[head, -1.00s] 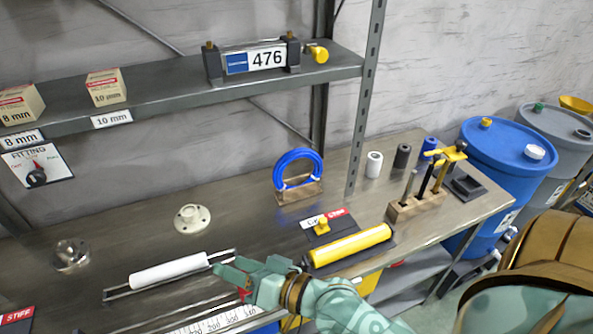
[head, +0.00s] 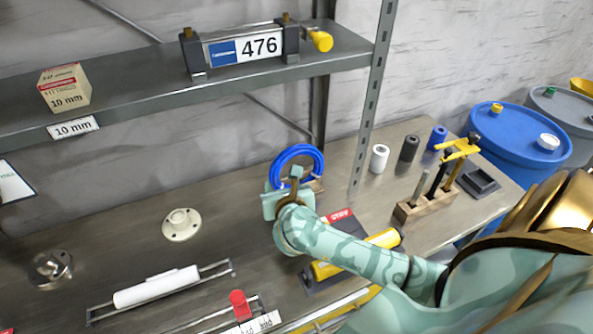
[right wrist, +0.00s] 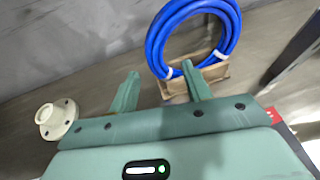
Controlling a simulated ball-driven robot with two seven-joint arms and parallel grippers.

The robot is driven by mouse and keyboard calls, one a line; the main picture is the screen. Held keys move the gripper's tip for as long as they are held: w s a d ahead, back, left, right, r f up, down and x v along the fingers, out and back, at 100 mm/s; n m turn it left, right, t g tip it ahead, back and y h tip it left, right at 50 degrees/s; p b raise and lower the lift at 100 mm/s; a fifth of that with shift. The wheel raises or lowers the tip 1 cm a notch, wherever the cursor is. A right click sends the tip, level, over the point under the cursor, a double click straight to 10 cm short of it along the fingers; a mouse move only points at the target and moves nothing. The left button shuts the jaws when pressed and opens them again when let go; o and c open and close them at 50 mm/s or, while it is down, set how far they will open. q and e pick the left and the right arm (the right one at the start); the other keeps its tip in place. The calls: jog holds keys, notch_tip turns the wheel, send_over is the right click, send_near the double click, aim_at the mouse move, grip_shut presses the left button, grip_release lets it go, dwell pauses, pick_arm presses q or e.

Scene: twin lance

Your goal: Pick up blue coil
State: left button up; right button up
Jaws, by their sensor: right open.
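The blue coil (head: 298,160) stands upright in a small wooden holder (head: 316,185) on the metal bench, below the shelf. It also shows in the right wrist view (right wrist: 150,48), with white ties near its bottom, ahead of the fingers. My right gripper (head: 290,180) is in front of the coil in the head view and hides its lower left part. In the right wrist view my right gripper (right wrist: 160,85) has its two fingers apart with nothing between them. The right finger overlaps the coil's lower edge in the picture; contact cannot be told. My left gripper is out of view.
A white flange (head: 181,225) lies left of the coil. A yellow cylinder (head: 325,270) lies under my right forearm. A tool block (head: 428,203) and several small rolls stand to the right. The shelf (head: 140,98) overhangs behind, with a post (head: 372,100) right of the coil.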

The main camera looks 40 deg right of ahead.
aim_at(278, 176)
jog(key=x, duration=0.4)
jog(key=shift+w+d+f+b, duration=0.1)
jog(key=shift+w+b, duration=0.1)
jog(key=shift+b, duration=0.1)
jog(key=x, duration=0.3)
jog(key=b+x, duration=0.1)
jog(key=x, duration=0.1)
jog(key=shift+w+a+f, duration=0.15)
jog(key=shift+w+a, duration=0.1)
jog(key=shift+w, duration=0.05)
grip_shut()
